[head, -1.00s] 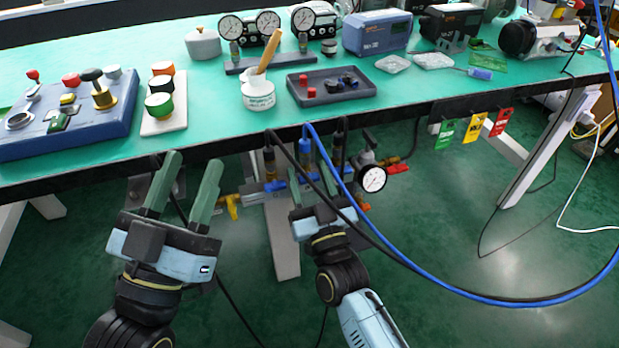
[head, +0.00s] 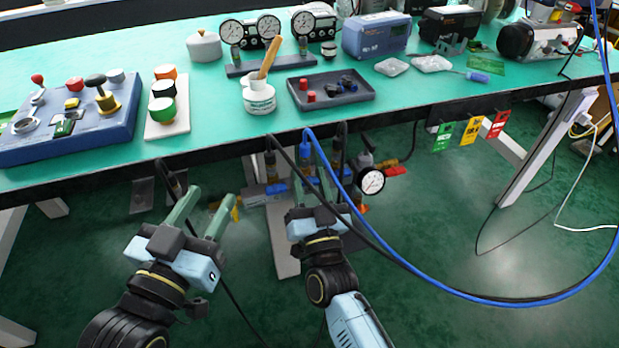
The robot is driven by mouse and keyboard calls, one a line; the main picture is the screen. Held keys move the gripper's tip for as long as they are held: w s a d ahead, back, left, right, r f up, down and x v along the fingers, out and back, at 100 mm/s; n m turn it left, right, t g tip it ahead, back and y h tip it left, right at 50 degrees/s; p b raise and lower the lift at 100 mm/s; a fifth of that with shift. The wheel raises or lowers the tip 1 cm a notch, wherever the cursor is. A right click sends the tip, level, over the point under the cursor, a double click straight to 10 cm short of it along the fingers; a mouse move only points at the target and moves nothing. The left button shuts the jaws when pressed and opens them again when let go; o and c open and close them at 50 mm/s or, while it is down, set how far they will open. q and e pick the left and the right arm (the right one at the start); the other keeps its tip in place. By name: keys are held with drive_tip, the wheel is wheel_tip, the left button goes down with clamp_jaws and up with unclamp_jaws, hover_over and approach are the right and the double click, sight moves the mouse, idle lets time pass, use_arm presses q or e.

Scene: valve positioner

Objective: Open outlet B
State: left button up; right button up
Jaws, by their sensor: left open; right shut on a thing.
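A valve manifold (head: 262,196) with hose fittings hangs under the front edge of the bench. A yellow handle (head: 235,212) shows at its left end and a red handle (head: 396,171) at its right. A round white gauge (head: 371,181) sits at the right. Outlet labels are too small to read. My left gripper (head: 207,206) is open and empty, its green fingers pointing up and right, close to the yellow handle. My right gripper (head: 315,206) is shut on a part at the middle of the manifold; its fingers and the hoses hide which part.
A blue hose (head: 347,186) and black hoses loop from the manifold to the right. The green bench top (head: 215,130) carries a blue control box (head: 90,130), a dark tray (head: 350,98) and a white pot (head: 258,98). Coloured tags (head: 472,130) hang at right. The floor below is open.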

sight(310, 185)
drive_tip(key=o, duration=0.7)
drive_tip(key=shift+s, duration=0.15)
drive_tip(key=p+v, duration=0.2)
drive_tip(key=v, duration=0.4)
use_arm(q)
drive_tip(key=s+a+f+g+y, duration=0.1)
drive_tip(key=s+a+f+g, duration=0.1)
drive_tip(key=f+g, duration=0.2)
drive_tip(key=s+a+f+g+y+p, duration=0.1)
drive_tip(key=s+f+g+y, duration=0.1)
drive_tip(key=f, duration=0.5)
drive_tip(key=shift+s+a+f+g, duration=0.2)
drive_tip(key=shift+s+a+g, duration=0.25)
drive_tip(key=shift+g, duration=0.75)
use_arm(e)
drive_tip(key=v, duration=0.7)
